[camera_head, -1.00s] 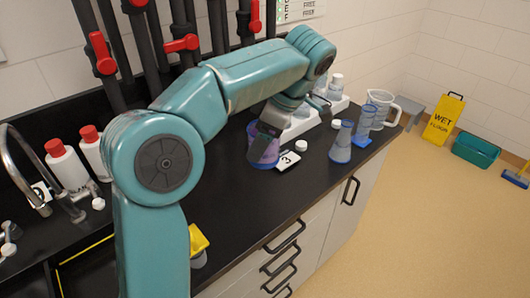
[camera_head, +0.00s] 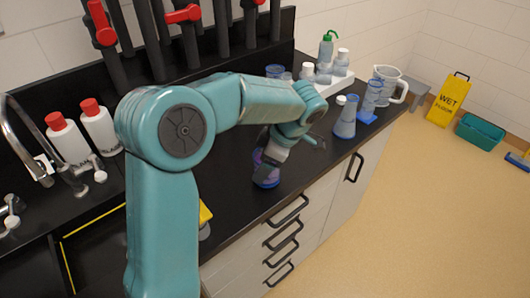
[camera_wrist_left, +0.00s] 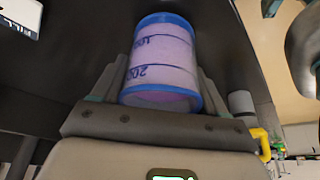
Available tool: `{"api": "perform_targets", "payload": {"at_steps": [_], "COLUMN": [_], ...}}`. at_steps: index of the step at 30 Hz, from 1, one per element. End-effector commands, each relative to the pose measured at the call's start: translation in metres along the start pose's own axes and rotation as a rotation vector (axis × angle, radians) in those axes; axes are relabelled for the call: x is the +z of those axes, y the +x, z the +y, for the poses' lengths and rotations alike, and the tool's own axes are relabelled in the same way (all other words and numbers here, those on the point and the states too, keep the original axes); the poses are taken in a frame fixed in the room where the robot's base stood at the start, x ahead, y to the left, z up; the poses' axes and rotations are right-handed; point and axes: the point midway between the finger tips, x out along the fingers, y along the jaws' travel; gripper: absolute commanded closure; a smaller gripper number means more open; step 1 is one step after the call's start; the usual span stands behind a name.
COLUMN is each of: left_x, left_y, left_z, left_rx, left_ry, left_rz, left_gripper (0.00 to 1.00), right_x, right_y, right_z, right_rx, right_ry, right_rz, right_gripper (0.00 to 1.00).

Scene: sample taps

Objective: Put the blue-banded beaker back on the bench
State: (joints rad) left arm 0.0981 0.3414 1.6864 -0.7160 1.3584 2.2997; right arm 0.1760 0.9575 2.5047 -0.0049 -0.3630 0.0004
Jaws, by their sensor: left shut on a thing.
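The blue-banded beaker (camera_head: 266,175) is over the black bench (camera_head: 237,205), close to its front edge by the drawers. In the left wrist view the beaker (camera_wrist_left: 161,62) shows a blue band at each end, a pale purple wall and dark graduation marks. My left gripper (camera_head: 270,158) is shut on it, with a finger (camera_wrist_left: 108,82) on either side. I cannot tell whether the beaker's base touches the bench. My left arm hides part of the bench behind it. My right gripper is not in view.
A blue conical flask (camera_head: 345,120), a blue cylinder (camera_head: 372,95) and a clear jug (camera_head: 391,88) stand at the bench's far right. A white rack (camera_head: 340,84) holds bottles behind them. White red-capped bottles (camera_head: 70,141) stand left by the sink tap.

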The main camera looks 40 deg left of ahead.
Motion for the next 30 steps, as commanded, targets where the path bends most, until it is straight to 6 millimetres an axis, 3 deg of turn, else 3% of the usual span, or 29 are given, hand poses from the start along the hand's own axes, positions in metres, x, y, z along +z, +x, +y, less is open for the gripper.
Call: {"api": "perform_targets", "payload": {"at_steps": [13, 14, 16, 25, 30], "left_x": [0.003, 0.003, 0.002, 0.002, 0.002], "left_y": [0.006, 0.006, 0.005, 0.004, -0.015], "left_z": [0.0, 0.0, 0.0, 0.0, 0.001], "left_rx": [0.001, 0.001, 0.001, 0.001, 0.005], "left_ry": [0.0, 0.0, 0.0, 0.0, 0.0], "left_rz": [-0.001, -0.001, -0.001, -0.001, -0.003], "left_gripper": [0.72, 0.23, 0.01, 0.01, 0.01], "right_x": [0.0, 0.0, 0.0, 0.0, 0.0], "right_y": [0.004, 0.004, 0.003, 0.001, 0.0], "right_z": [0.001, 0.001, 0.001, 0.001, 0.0], "right_rx": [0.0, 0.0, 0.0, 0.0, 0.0], "right_ry": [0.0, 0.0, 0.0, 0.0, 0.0], "right_rz": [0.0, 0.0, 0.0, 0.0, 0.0], "right_gripper": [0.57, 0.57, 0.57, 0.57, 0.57]}}
